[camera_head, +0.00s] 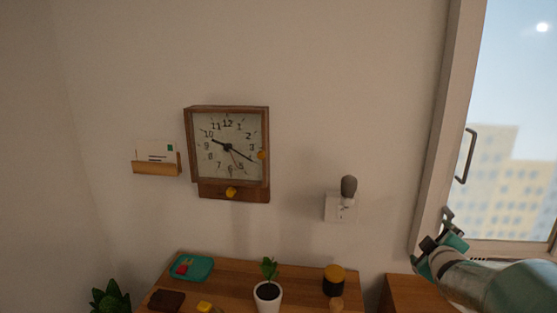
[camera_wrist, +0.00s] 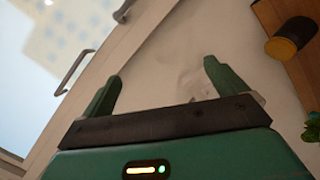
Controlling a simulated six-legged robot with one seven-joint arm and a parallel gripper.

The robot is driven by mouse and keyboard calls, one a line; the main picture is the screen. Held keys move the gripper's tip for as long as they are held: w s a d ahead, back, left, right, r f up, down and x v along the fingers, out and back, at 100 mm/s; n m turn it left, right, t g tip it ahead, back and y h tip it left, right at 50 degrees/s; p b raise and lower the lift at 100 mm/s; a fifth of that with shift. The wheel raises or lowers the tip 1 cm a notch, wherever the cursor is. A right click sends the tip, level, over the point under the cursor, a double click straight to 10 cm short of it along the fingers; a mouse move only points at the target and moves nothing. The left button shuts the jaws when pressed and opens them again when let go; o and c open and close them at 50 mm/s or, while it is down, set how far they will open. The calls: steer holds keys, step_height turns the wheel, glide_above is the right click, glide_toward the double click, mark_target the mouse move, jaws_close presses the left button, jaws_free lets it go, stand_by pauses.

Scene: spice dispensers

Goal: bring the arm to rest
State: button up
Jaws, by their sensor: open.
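My gripper (camera_head: 440,248) is at the lower right in the head view, in front of the wall by the window frame and above the wooden surface. In the wrist view my gripper (camera_wrist: 160,85) has its two green fingers spread apart. Nothing is between the fingers. They point towards the pale wall and touch nothing that I can see.
A wooden table (camera_head: 225,290) bears a potted plant (camera_head: 268,291), a dark jar with a yellow lid (camera_head: 334,280) and a teal tray (camera_head: 205,262). A clock (camera_head: 228,147) hangs above. A window handle (camera_head: 466,156) juts out near my arm.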

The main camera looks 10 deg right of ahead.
steer(key=s+a+f+m+g+y, duration=0.1)
steer(key=s+a+m+g+y, duration=0.2)
steer(key=s+a, duration=0.7)
steer(key=s+a+m+g+y, duration=0.3)
steer(key=s+a, duration=0.8)
steer(key=a, duration=0.8)
steer(key=shift+a+f+m+g, duration=0.3)
steer(key=shift+f+g, duration=0.1)
steer(key=shift+g, duration=0.3)
steer(key=shift+d, duration=0.1)
